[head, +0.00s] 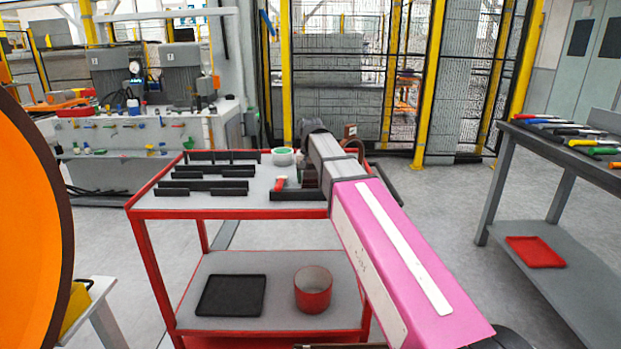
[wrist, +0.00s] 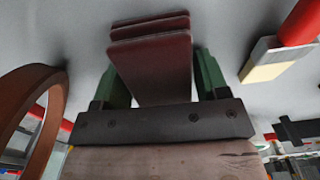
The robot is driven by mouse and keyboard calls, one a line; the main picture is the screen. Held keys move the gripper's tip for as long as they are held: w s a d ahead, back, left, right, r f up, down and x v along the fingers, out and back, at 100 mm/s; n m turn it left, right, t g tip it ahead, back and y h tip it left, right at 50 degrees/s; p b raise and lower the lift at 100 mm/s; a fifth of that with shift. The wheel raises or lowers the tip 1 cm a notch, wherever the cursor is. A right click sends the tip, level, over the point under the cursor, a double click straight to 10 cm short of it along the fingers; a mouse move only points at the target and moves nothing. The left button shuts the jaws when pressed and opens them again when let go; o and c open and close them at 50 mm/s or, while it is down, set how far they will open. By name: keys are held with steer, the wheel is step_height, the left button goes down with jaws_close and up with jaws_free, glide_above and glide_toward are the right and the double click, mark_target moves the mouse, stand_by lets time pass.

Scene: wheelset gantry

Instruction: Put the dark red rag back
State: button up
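The dark red rag (wrist: 152,65) is a folded, layered piece in the wrist view. It stands between the two green fingers of my gripper (wrist: 158,62), which border it closely on both sides; my gripper looks shut on it. A grey surface lies beyond the rag. In the head view my pink arm reaches over the right end of the red cart (head: 238,214). The arm hides the fingers and the rag there.
A red-handled brush (wrist: 267,58) lies close to the right of my gripper. A brown ring-shaped thing (wrist: 12,112) is at left. The cart top carries black slotted racks (head: 210,188) and a white-and-green bowl (head: 283,156). Below are a black tray (head: 231,295) and a red bin (head: 313,295).

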mark_target(310, 174)
steer(key=shift+o, duration=1.3)
step_height(310, 174, up, 12)
steer(key=shift+r, duration=0.15)
stand_by(0.7)
